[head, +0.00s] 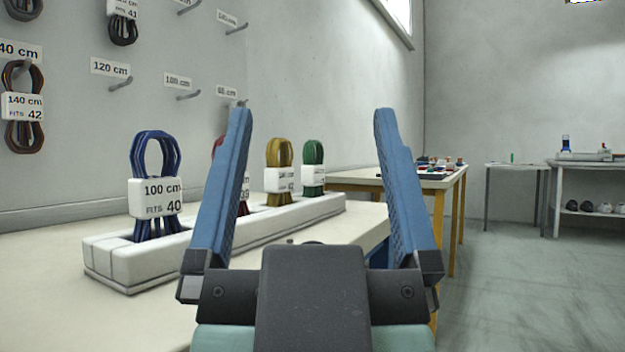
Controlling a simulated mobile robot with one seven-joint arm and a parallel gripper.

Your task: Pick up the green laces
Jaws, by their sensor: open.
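The green laces (313,153) stand upright as a looped bundle with a white label at the far end of a long white rack (300,217). My gripper (309,112) is in the foreground with its two blue fingers spread wide and nothing between them. In the picture the green laces show between the fingers, well beyond them and apart from them. The lower end of the bundle is hidden in the rack, and its label text is too small to read.
Yellow laces (279,153) stand just left of the green ones. Red laces (218,147) are mostly behind my left finger. Blue laces (156,157) labelled 100 cm stand nearest. The rack is on a pale table (60,290) by a wall with hooks. Floor at right is clear.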

